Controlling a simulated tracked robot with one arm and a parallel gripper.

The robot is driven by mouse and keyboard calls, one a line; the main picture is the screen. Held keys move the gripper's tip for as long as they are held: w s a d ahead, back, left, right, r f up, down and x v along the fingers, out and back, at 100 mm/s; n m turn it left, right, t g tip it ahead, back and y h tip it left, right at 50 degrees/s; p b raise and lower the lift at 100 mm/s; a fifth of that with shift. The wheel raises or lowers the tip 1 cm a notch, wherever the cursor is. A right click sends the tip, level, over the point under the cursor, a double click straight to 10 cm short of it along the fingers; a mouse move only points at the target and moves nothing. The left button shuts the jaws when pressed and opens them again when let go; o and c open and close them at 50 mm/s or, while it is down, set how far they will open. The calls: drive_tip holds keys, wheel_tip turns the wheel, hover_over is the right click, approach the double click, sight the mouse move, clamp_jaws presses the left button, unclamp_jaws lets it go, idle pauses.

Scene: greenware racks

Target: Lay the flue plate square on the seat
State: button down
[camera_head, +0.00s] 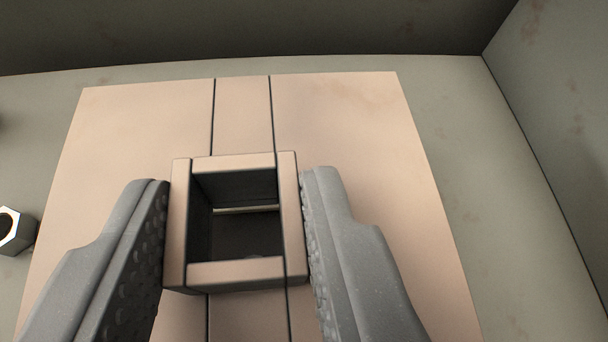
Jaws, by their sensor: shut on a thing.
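The flue plate (340,125) is a wide, flat, beige plate with two dark lines running along it. A hollow square collar (237,273) of the same beige stands up at its middle, open at the top and dark inside. My gripper (236,220) is shut on this collar, one grey ribbed finger at its left wall and one at its right. The plate spreads out below the fingers on both sides, and its near edge is out of the picture. I cannot make out the seat; the plate may hide it. I cannot tell whether the plate rests on anything.
A metal hex nut (15,231) is on the grey-green floor (45,125) left of the plate, at the picture's edge. A dark wall (240,35) stands behind and a grey-green wall (560,110) stands at the right. Bare floor shows between the plate and both walls.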

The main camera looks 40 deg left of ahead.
sight(257, 317)
drive_tip(key=shift+s+d, duration=0.15)
drive_tip(key=shift+d, duration=0.2)
drive_tip(key=shift+d+b, duration=0.1)
drive_tip(key=shift+b, duration=1)
wheel_tip(257, 317, down, 6)
drive_tip(key=b, duration=0.5)
drive_tip(key=shift+r+b, duration=0.2)
drive_tip(key=shift+b, duration=0.1)
drive_tip(key=shift+s, duration=0.1)
drive_tip(key=shift+f, duration=0.55)
idle(1.2)
drive_tip(key=shift+c, duration=2.1)
unclamp_jaws()
drive_tip(key=shift+s+d, duration=0.1)
